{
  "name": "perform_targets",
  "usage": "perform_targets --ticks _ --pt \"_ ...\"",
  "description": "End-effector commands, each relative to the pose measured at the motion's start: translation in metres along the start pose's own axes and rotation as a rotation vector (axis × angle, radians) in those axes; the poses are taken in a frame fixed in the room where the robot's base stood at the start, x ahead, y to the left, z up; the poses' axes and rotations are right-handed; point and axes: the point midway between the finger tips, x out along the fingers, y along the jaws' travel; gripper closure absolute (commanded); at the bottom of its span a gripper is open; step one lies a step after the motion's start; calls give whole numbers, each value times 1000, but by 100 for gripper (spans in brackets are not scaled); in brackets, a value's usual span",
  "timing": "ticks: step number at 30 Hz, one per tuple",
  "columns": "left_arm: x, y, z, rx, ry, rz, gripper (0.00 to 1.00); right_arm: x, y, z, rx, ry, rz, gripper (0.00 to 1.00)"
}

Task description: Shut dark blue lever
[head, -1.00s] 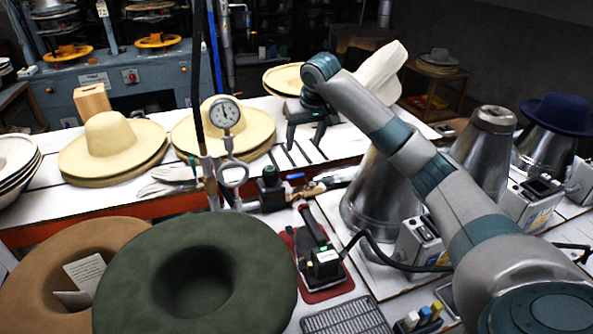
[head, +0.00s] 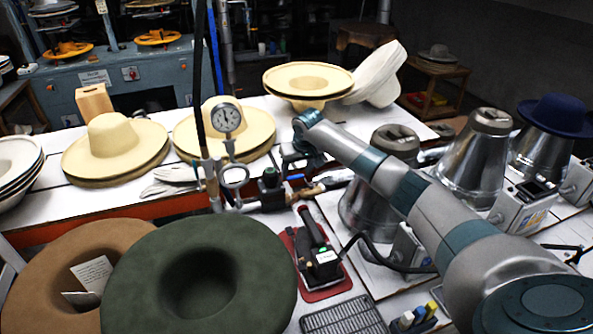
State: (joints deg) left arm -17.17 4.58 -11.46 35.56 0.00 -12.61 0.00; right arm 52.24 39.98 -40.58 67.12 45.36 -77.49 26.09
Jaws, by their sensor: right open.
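The dark blue lever (head: 295,178) is a small handle on the brass valve and pipe (head: 312,188) at the front edge of the white table. It lies roughly level in the picture. My right gripper (head: 303,168) is open, pointing down just above and behind the lever, with nothing seen between its fingers. Its dark fingers blend with the background, so I cannot tell whether they touch the lever. My left gripper is not in view.
A pressure gauge (head: 227,118) on vertical pipes stands left of the valve. Green (head: 260,255) and brown (head: 50,262) hats fill the front left. A black iron (head: 317,240) sits on a red pad. Metal cones (head: 475,160) stand at right.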

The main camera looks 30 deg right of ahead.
Motion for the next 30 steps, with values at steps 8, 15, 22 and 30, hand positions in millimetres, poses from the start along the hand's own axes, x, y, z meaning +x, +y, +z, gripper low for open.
perform_targets --ticks 8,15,22,30 --pt "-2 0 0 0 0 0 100 9 1 0 1 0 1 44" --pt "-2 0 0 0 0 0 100 9 0 0 0 0 1 58" --pt "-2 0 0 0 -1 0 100 8 0 0 0 1 0 92" --pt "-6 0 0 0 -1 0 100 7 1 2 -34 0 -14 92"
